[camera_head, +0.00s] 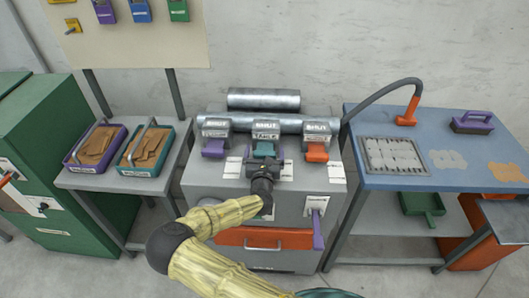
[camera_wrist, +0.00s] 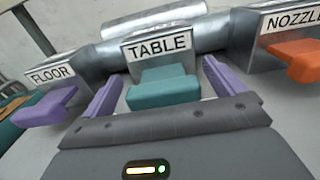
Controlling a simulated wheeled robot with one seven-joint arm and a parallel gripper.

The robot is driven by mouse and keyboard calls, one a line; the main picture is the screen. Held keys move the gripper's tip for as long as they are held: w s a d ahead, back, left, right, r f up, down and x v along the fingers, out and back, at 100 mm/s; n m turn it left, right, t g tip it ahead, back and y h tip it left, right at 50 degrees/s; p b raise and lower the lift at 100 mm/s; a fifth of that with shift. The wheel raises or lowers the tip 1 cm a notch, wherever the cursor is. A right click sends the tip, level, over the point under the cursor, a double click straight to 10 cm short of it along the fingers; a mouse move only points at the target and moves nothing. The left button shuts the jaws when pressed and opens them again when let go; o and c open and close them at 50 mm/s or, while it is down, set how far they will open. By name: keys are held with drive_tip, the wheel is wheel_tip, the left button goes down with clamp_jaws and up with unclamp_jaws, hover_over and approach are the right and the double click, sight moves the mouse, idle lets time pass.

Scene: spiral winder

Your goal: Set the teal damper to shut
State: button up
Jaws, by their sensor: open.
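The teal damper lever (camera_head: 263,149) sticks out low from the middle grey housing (camera_head: 265,127), which bears a TABLE label in the wrist view. That lever also shows in the wrist view (camera_wrist: 163,88), as a teal block under the label. My gripper (camera_head: 263,166) is in front of it. In the wrist view my open gripper (camera_wrist: 160,85) has one purple finger on each side of the teal lever. Small gaps show beside the lever, and contact cannot be told. The housing's upper marking appears to read SHUT in the head view.
A purple lever (camera_head: 213,147) marked FLOOR is at the left, and an orange lever (camera_head: 316,151) marked NOZZLE at the right. Metal pipes (camera_head: 264,99) run behind. A purple handle (camera_head: 318,228) and an orange drawer (camera_head: 264,238) are lower on the cabinet front. A blue-topped table (camera_head: 385,181) stands right.

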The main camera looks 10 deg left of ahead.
drive_tip(key=shift+s+f, duration=0.1)
drive_tip(key=shift+s, duration=0.3)
drive_tip(key=s+b, duration=0.2)
drive_tip(key=s, duration=1.4)
drive_tip(key=shift+s+d, duration=0.3)
drive_tip(key=shift+d, duration=0.1)
drive_tip(key=shift+w, duration=0.15)
